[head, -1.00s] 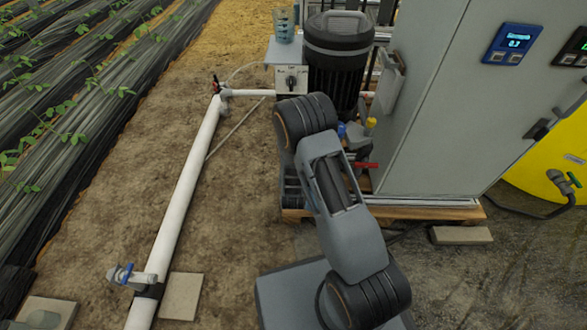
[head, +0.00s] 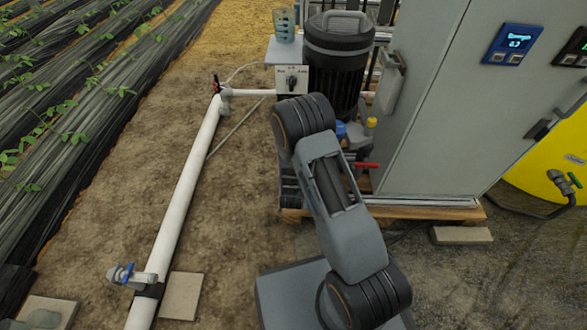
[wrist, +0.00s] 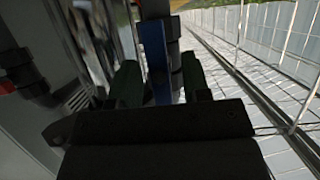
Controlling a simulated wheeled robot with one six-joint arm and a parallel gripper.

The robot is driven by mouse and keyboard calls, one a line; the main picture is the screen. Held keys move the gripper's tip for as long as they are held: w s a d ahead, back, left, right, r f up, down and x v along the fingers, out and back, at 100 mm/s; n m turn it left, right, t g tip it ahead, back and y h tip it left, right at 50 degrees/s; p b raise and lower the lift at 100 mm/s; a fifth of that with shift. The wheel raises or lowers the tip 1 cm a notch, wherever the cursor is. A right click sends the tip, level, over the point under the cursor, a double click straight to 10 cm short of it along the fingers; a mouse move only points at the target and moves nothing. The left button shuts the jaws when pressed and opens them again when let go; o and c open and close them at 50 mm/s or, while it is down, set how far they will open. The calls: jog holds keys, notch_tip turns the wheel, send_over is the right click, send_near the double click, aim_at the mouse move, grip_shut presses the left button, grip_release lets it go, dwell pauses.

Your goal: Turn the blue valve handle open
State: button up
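In the wrist view, a blue upright bar (wrist: 155,60), which looks like the valve handle, stands between the two dark green fingers of my gripper (wrist: 163,82). It is close to the left finger, with a gap to the right finger, so my gripper looks open. Whether the left finger touches it, I cannot tell. In the head view, a small blue part (head: 341,129) shows beside my arm, below the black tank. My gripper is hidden behind my arm there. Another blue handle (head: 124,272) sits on the white pipe at lower left.
A red lever (head: 366,165) and a yellow cap (head: 371,122) are close right of my arm. The black tank (head: 338,60) and grey cabinet (head: 425,110) stand behind and to the right. A switch box (head: 291,80) is at the left.

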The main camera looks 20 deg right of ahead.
jog(key=p+v, duration=0.4)
jog(key=v, duration=0.9)
jog(key=shift+s, duration=0.35)
jog(key=shift+a+r, duration=0.2)
